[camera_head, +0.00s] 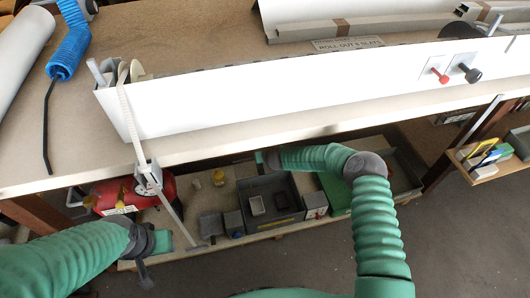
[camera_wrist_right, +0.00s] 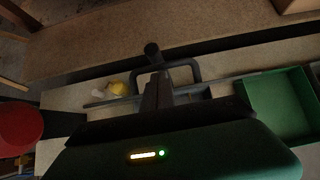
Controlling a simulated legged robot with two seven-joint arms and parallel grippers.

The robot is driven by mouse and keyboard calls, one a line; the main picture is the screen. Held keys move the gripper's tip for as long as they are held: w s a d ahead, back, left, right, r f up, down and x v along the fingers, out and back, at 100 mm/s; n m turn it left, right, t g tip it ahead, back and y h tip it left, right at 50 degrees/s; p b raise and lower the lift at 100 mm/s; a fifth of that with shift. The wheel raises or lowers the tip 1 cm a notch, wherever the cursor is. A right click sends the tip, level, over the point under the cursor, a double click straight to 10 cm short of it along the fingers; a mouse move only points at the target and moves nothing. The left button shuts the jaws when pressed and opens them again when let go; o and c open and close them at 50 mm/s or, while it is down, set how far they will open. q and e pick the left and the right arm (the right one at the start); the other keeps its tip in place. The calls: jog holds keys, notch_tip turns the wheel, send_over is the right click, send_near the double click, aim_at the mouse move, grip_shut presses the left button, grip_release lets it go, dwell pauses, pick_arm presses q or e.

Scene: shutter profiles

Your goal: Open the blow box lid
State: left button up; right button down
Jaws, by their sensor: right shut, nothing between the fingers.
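No part in view is clearly marked as the blow box or its lid. A long white box-like panel (camera_head: 300,90) lies along the workbench, with a red knob (camera_head: 439,75) and a black knob (camera_head: 469,73) near its right end. My right gripper (camera_head: 262,161) is below the bench's front edge, over the lower shelf. In the right wrist view the right gripper (camera_wrist_right: 152,50) is shut and empty, in front of a dark bent bar whose attachment is unclear. My left gripper (camera_head: 147,277) hangs low at the left, apart from the bench; its fingers are too small to judge.
The lower shelf holds a grey bin (camera_head: 284,223), a green box (camera_head: 334,192) and a red cylinder (camera_head: 155,188). A slanted metal bar (camera_head: 166,203) hangs from the bench front. A blue coiled hose (camera_head: 68,50) lies at the bench's left. Open floor is at the lower right.

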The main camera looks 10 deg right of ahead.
jog(key=p+v, duration=0.2)
jog(key=v, duration=0.5)
jog(key=shift+s, duration=0.15)
jog(key=shift+s, duration=0.1)
